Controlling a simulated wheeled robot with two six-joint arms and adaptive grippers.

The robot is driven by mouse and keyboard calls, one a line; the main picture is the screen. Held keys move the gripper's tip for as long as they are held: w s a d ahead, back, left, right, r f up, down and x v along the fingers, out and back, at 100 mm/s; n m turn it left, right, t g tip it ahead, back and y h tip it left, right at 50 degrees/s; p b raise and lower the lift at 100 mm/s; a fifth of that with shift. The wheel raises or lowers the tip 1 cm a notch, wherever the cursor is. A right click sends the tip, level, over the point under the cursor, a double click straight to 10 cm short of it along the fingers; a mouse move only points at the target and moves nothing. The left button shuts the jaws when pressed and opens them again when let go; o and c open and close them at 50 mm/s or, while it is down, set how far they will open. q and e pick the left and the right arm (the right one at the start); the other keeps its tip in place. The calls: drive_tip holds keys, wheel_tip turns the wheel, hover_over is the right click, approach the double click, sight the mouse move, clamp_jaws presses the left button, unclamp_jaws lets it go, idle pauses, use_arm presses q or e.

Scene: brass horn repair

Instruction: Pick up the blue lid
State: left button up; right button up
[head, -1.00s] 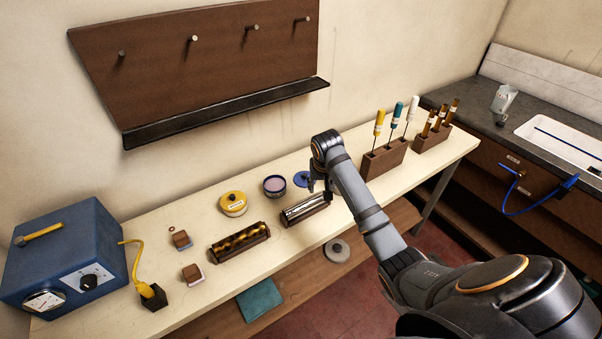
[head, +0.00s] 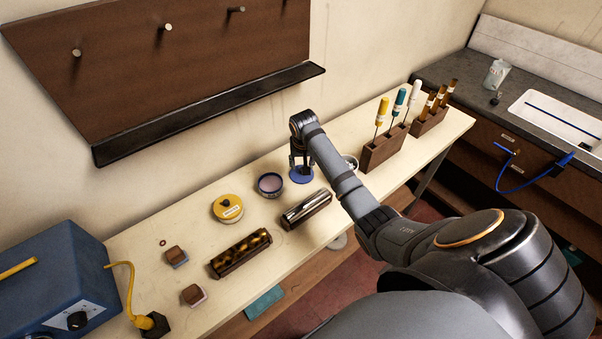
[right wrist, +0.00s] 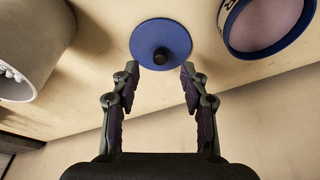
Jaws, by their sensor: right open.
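The blue lid (head: 301,177) is a flat disc lying on the bench, partly hidden behind my right gripper (head: 300,166) in the head view. My right gripper (right wrist: 160,80) is open and empty. Its two fingertips sit apart, one on each side of the knob in the picture, near the lid's lower edge. I cannot tell whether they touch the lid. My left gripper is not in view.
An open blue-rimmed tin (head: 269,185) stands close to the lid, and it also shows in the right wrist view (right wrist: 268,22). A white round container (right wrist: 32,45) is on the other side.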

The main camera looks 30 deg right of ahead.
sight(296, 175)
drive_tip(key=shift+p+x, duration=0.5)
drive_tip(key=shift+x, duration=1.65)
drive_tip(key=shift+w+d+f, duration=0.1)
drive_tip(key=shift+w+f, duration=0.05)
drive_tip(key=shift+f, duration=0.1)
drive_tip(key=c, duration=0.7)
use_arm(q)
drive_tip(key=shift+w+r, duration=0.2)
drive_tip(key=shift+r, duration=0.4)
use_arm(e)
clamp_jaws()
drive_tip(key=shift+r, duration=0.1)
